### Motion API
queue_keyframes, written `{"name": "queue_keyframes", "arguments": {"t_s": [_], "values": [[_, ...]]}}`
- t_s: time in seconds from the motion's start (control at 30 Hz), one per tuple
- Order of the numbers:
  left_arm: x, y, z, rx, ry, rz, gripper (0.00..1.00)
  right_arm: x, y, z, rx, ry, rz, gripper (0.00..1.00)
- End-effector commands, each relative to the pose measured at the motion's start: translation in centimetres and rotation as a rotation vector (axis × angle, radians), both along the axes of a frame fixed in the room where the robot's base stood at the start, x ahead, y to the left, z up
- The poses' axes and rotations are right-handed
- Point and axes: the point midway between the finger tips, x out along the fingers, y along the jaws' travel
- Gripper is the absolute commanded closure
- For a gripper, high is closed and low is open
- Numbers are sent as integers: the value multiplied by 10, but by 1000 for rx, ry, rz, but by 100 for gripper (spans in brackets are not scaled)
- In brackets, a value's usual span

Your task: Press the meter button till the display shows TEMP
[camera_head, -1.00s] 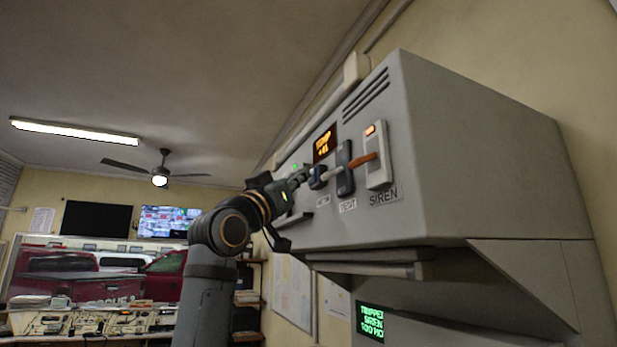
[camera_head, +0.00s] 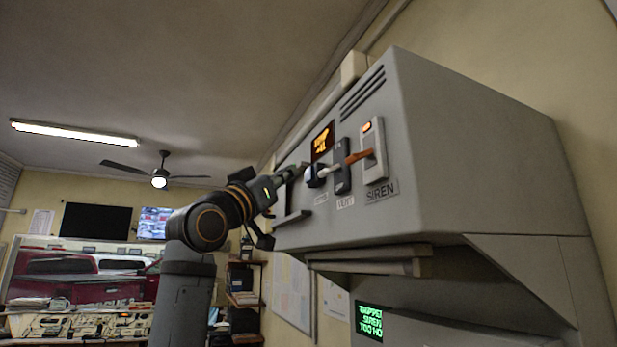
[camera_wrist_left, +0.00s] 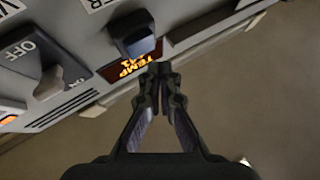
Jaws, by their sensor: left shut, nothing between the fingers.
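The meter button (camera_head: 312,178) is a dark block with a blue-grey face on the grey console (camera_head: 480,150); it also shows in the left wrist view (camera_wrist_left: 137,40). The amber display (camera_head: 322,142) sits above it. In the left wrist view the display (camera_wrist_left: 128,67) reads TEMP with a short value, partly hidden behind my fingers. My left gripper (camera_head: 300,173) is shut and empty, its tips close beside the button and in front of the display (camera_wrist_left: 160,70). I cannot tell whether the tips touch the button. My right gripper is not in view.
A ledge (camera_head: 370,262) juts out below. A green text screen (camera_head: 369,322) sits lower. Room is open left of the console.

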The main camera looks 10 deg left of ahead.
Motion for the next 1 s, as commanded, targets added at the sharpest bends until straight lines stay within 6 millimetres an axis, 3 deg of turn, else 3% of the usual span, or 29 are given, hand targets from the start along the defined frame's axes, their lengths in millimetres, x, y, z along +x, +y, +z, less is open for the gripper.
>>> {"name": "queue_keyframes", "arguments": {"t_s": [0.37,1.0], "values": [[-20,29,-1,-1,-2,1,100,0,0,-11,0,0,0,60],[-21,30,0,1,0,1,100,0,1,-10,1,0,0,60]]}}
